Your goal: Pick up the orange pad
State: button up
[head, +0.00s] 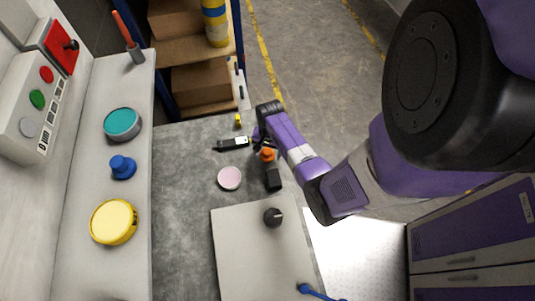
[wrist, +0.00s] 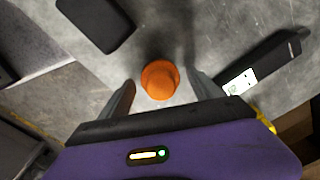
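The orange pad (wrist: 160,80) is a small, round, knob-like piece with a wider rim. It stands on the grey surface in the wrist view, and its top shows in the head view (head: 267,155) beside my gripper. My gripper (wrist: 161,77) is open, with one finger to the left of the orange pad and one to the right. Gaps show on both sides, so neither finger appears to touch it. In the head view my gripper (head: 261,138) is small and partly hidden by my arm.
A black block (wrist: 97,20) lies close to the orange pad. A black device with a white label (wrist: 262,62) lies on the other side. A pink disc (head: 229,178) and a light board with a black knob (head: 273,217) are nearby. A small yellow item (head: 238,120) lies behind.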

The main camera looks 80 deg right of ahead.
aim_at(268, 151)
jog(key=c, duration=1.2)
jog(key=shift+r, duration=0.1)
notch_tip(268, 151, up, 20)
jog(key=p, duration=0.1)
jog(key=o, duration=0.5)
jog(key=c, duration=0.3)
